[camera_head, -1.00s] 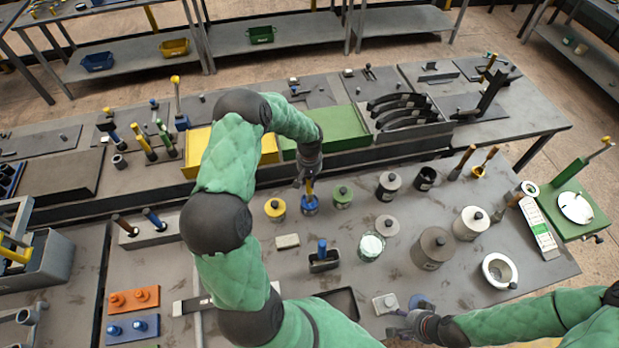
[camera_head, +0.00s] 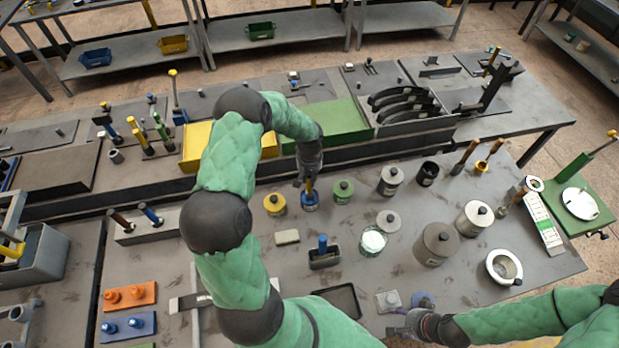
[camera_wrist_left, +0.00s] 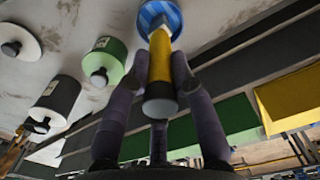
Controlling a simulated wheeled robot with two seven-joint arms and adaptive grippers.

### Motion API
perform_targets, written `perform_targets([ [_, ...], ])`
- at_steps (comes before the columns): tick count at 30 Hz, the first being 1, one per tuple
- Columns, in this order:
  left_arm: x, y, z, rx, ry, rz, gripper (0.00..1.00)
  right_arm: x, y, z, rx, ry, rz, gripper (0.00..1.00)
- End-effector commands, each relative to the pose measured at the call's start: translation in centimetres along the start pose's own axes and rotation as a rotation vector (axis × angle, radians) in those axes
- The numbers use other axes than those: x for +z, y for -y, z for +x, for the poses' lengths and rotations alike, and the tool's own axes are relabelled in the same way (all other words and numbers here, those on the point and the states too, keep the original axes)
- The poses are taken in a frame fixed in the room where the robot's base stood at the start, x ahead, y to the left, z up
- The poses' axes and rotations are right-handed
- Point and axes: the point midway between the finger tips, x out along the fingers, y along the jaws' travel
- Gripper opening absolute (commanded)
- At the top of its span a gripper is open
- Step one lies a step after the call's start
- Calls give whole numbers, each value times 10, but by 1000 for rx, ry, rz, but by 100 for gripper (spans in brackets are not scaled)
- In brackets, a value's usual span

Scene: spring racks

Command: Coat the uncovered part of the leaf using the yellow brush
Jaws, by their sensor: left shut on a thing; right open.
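My left gripper (camera_head: 308,178) is shut on the yellow brush's handle (camera_head: 310,187). The brush stands upright in a blue pot (camera_head: 309,202); its bristles are hidden. In the left wrist view the fingers (camera_wrist_left: 160,85) sit either side of the yellow, dark-ended handle (camera_wrist_left: 160,65), with the blue pot (camera_wrist_left: 147,17) beyond it. A flat grey bar (camera_head: 188,303), possibly the leaf, lies at the front left, partly hidden by my left arm; its coating cannot be made out. My right gripper (camera_head: 401,326) is open and empty near the front edge, by a small grey block (camera_head: 388,301).
Grey canisters (camera_head: 437,243) and an open jar (camera_head: 373,240) stand to the right. Dark curved leaves fill a rack (camera_head: 400,108) behind. A dark tray (camera_head: 340,298) lies in front.

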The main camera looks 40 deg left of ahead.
Motion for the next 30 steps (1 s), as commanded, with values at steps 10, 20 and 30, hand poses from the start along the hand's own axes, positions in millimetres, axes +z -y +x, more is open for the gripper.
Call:
perform_targets([
  [10, 0, 0, 0, 0, 0, 0, 0, 0, 0, 0, 0, 0, 0, 53],
  [20, 0, 0, -10, 0, -1, 0, 0, 0, 2, -4, 0, 0, 0, 53],
  [30, 0, 0, -33, 0, -1, 1, 0, 1, 5, -15, 0, 0, 0, 53],
])
